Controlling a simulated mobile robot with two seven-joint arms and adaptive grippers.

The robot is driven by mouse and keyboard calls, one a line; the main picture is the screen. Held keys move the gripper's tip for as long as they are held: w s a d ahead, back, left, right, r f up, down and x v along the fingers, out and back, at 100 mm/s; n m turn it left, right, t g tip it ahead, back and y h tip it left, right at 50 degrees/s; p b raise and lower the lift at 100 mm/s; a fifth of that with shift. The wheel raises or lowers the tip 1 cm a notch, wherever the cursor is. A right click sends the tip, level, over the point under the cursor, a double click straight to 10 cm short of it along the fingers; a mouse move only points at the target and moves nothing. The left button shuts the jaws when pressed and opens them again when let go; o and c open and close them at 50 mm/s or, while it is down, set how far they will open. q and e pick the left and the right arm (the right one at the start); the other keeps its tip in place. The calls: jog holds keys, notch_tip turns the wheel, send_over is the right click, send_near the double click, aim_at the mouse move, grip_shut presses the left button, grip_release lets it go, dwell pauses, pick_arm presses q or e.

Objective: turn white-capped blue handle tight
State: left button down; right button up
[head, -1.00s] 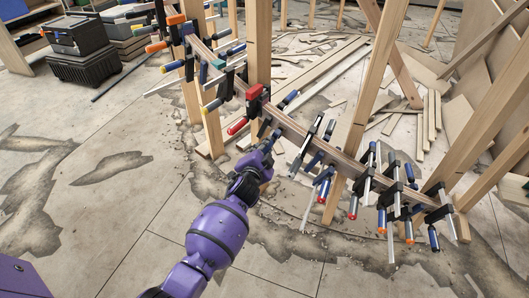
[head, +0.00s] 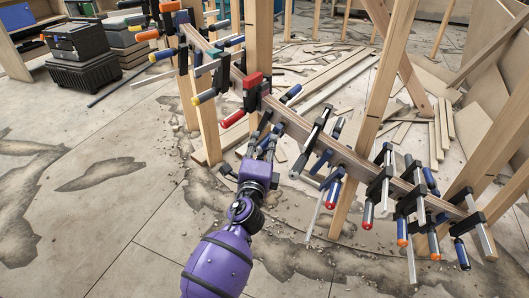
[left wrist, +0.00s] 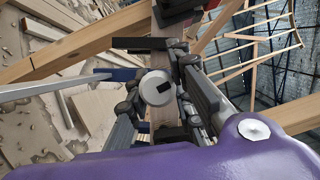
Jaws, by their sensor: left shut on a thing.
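The white cap of the blue handle (left wrist: 156,88) shows end-on in the middle of the left wrist view, as a pale disc with a dark slot. My left gripper (left wrist: 158,95) has its dark fingers on both sides of this cap and is shut on the handle. The handle's blue body is largely hidden behind the cap and fingers. In the head view my left gripper (head: 262,148) is at the front of the curved wooden stringer (head: 345,152), just below the red-handled clamp (head: 233,118), and covers the handle. My right gripper is in neither view.
Several clamps line the stringer on both sides, including a black one (head: 314,138) close right of my gripper. Wooden posts (head: 385,90) stand along it. Loose boards (head: 325,75) lie behind. The floor at front left is clear.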

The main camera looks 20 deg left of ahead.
pick_arm(q)
jog(key=shift+d+f+m+t+b, duration=0.1)
jog(key=shift+f+m+t+b, duration=0.2)
jog(key=shift+f+m+b, duration=0.3)
jog(key=shift+r+m+b, duration=0.2)
jog(key=shift+m+b, duration=0.15)
jog(key=shift+m, duration=0.05)
jog(key=shift+s, duration=0.1)
jog(key=c, duration=1.7)
grip_release()
jog(key=shift+c, duration=0.2)
jog(key=shift+o, duration=0.6)
jog(key=shift+r, duration=0.2)
